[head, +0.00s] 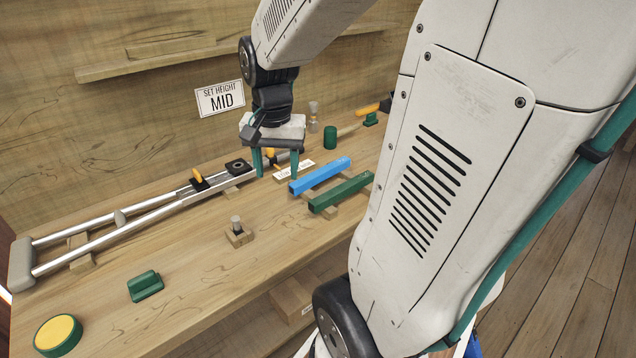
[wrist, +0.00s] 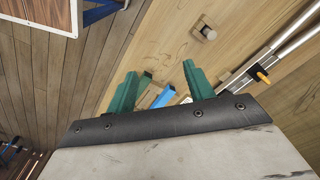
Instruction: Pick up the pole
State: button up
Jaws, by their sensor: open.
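No single thing is marked as the pole; the long pieces are a crutch frame and two bars. The crutch frame (head: 130,232), with two silver tubes, lies along the left of the bench and also shows in the wrist view (wrist: 285,55). A blue square bar (head: 320,176) and a dark green bar (head: 341,193) lie side by side on wooden supports, right of my gripper. My gripper (head: 276,168) points down over the bench with its green fingers apart and nothing seen between them. In the wrist view its fingers (wrist: 160,80) frame part of the blue bar (wrist: 164,97).
A sign (head: 220,98) on the back wall reads "SET HEIGHT MID". A small wooden block with a peg (head: 238,236), a green block (head: 145,286) and a green-yellow disc (head: 58,335) stand at the front left. A green cylinder (head: 330,137) stands behind the bars. The front middle is mostly clear.

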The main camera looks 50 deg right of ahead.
jog(key=w+d+f+m, duration=0.2)
jog(key=d+f+m, duration=0.3)
jog(key=d, duration=0.4)
jog(key=m, duration=0.4)
send_over(322, 197)
jog(key=shift+g, duration=0.3)
jog(key=f, duration=0.5)
jog(key=shift+s+f, duration=0.2)
jog(key=shift+f, duration=0.15)
notch_tip(322, 197, down, 8)
jog(key=shift+w+r, duration=0.1)
jog(key=shift+r, duration=0.1)
grip_shut()
